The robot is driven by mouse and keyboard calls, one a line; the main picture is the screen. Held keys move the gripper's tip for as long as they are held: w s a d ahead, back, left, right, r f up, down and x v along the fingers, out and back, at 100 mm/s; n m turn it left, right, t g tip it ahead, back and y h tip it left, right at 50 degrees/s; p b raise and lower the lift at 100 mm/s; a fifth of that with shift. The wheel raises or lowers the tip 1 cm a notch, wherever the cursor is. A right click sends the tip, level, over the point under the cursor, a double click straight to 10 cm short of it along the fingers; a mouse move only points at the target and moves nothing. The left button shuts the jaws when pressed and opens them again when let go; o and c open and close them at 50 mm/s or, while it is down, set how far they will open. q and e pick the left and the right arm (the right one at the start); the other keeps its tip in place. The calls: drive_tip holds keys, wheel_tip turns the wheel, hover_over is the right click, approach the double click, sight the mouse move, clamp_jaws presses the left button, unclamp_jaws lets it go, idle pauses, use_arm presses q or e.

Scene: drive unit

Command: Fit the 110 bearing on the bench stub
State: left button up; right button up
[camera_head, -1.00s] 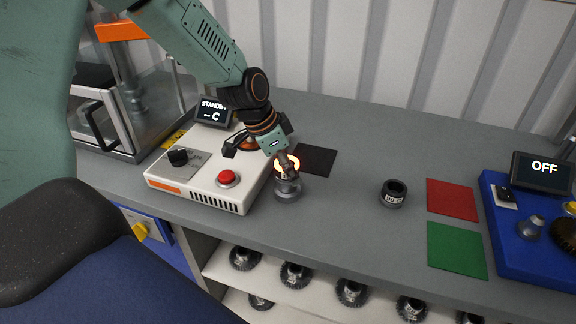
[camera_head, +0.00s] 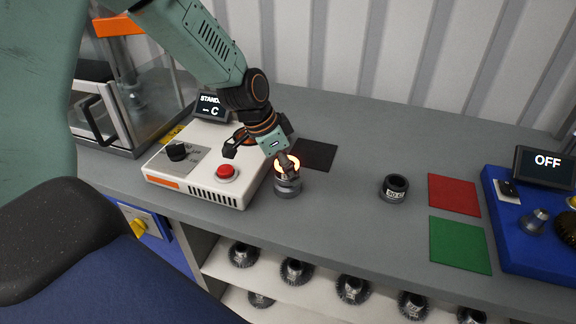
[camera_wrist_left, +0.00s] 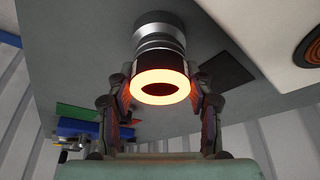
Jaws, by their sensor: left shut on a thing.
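The bearing (camera_head: 294,164) is a ring glowing orange-white. My left gripper (camera_head: 285,163) is shut on it, and in the left wrist view the two fingers (camera_wrist_left: 161,95) press on its sides. The bench stub (camera_head: 287,187) is a grey metal cylinder standing on the bench, directly under the ring. In the left wrist view the stub (camera_wrist_left: 158,35) lines up closely with the glowing ring (camera_wrist_left: 160,86). I cannot tell whether the ring is around the stub's top or just above it. My right gripper is not in view.
A white heater (camera_head: 212,167) with a red button and a "STAND..." display stands left of the stub. A black pad (camera_head: 316,155) lies behind it. A dark marked ring (camera_head: 394,188), red pad (camera_head: 454,194), green pad (camera_head: 459,246) and blue unit reading OFF (camera_head: 525,225) are to the right.

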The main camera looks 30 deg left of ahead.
sight(297, 160)
use_arm(q)
drive_tip(key=shift+f, duration=0.3)
drive_tip(key=o, duration=1.3)
drive_tip(key=shift+c, duration=0.2)
drive_tip(key=shift+r, duration=0.15)
wheel_tip(297, 160, up, 7)
drive_tip(key=p, duration=0.6)
